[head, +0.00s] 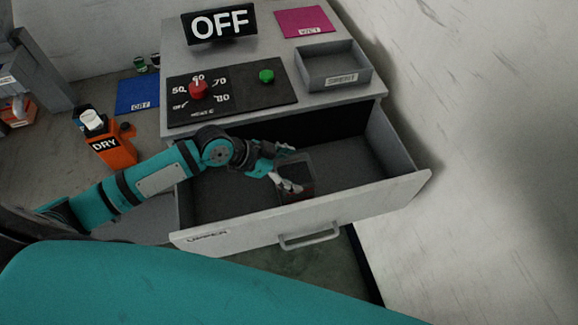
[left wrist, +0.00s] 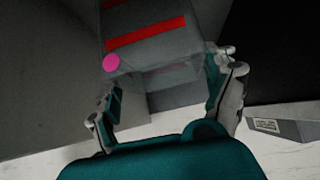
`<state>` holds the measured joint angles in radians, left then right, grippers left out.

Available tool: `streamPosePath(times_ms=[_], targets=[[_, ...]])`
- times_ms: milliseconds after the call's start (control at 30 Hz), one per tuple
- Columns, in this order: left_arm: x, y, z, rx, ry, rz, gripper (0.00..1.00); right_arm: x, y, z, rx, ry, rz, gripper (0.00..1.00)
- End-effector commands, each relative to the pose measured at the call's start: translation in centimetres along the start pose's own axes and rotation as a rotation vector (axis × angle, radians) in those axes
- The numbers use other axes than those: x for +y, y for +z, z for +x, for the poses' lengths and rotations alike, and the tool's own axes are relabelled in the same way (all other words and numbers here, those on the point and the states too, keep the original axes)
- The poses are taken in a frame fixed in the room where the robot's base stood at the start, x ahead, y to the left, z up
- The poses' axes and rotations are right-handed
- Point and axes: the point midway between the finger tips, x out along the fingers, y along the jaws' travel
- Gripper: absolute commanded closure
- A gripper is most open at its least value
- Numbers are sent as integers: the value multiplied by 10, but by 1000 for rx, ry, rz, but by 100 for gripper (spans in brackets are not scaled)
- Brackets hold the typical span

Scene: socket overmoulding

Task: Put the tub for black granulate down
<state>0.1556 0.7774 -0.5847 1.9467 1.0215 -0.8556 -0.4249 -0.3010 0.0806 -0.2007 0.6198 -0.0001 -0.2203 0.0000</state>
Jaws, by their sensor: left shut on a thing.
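The tub for black granulate (head: 303,172) is a see-through dark box with a red mark, inside the open drawer's outline in the head view. In the left wrist view the tub (left wrist: 150,55) fills the upper middle, with a red stripe and a pink dot. My left gripper (head: 288,169) is shut on the tub, a finger on either side; its fingers also show in the left wrist view (left wrist: 170,95). I cannot tell whether the tub touches the drawer floor. My right gripper is not in view.
The open drawer marked UPPER (head: 208,237) has bare floor left and right of the tub. On the cabinet above are a grey tray (head: 334,80), a magenta mat (head: 304,20), a control panel (head: 235,93) and an OFF display (head: 221,24). An orange DRY container (head: 112,150) stands left.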

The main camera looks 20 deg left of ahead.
Motion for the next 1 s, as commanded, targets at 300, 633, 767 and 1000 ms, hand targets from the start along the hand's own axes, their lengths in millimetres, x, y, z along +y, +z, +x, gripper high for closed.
streamPosePath(times_ms=[300, 633, 767, 1000], targets=[[0, 1, 1, 0, 0, 1, 2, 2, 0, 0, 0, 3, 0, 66], [0, 1, -1, 0, -1, 1, 0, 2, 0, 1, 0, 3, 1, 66], [-2, 2, -13, -1, -4, 3, 0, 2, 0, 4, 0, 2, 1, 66], [0, 4, -63, -6, -3, 6, 0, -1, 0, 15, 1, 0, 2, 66]])
